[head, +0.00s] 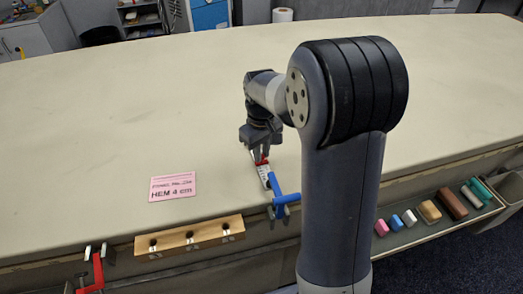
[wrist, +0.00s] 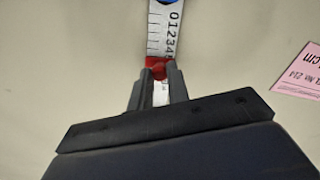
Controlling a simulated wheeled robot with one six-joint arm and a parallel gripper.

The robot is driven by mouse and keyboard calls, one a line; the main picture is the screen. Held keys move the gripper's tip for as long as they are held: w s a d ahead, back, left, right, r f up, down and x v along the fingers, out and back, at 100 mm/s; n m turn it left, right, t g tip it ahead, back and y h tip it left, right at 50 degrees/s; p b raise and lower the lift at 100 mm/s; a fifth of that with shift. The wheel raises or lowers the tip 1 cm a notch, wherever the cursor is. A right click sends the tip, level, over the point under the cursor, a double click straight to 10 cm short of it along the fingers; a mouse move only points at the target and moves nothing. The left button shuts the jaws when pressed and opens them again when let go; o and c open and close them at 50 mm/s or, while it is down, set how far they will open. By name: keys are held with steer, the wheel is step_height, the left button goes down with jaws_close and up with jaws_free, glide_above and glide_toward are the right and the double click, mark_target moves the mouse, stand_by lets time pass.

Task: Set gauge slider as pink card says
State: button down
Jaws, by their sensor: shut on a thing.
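The pink card (head: 173,186) lies flat on the table, left of the gauge, and reads "HEM 4 cm"; its edge also shows in the wrist view (wrist: 303,72). The white gauge (head: 265,177) is a ruler lying on the cloth with a blue end (head: 283,199) at the table's front edge. In the wrist view the gauge (wrist: 172,40) shows figures from 0 to about 4, running toward my gripper. My gripper (wrist: 157,76) is shut on the red slider (wrist: 156,65), which sits just past the last readable figure. The exact mark at the slider is too small to tell.
A red clamp (head: 96,272) is at the lower left. A tray (head: 413,239) of several coloured blocks hangs at the front right. The cloth table (head: 120,110) is otherwise clear.

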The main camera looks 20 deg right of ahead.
steer(key=shift+s, duration=0.1)
steer(key=shift+s, duration=0.4)
steer(key=c, duration=1.3)
jaws_free()
steer(key=shift+c, duration=0.2)
steer(key=shift+r, duration=0.1)
step_height(320, 180, up, 11)
steer(key=shift+f+p, duration=0.2)
steer(key=shift+p, duration=0.1)
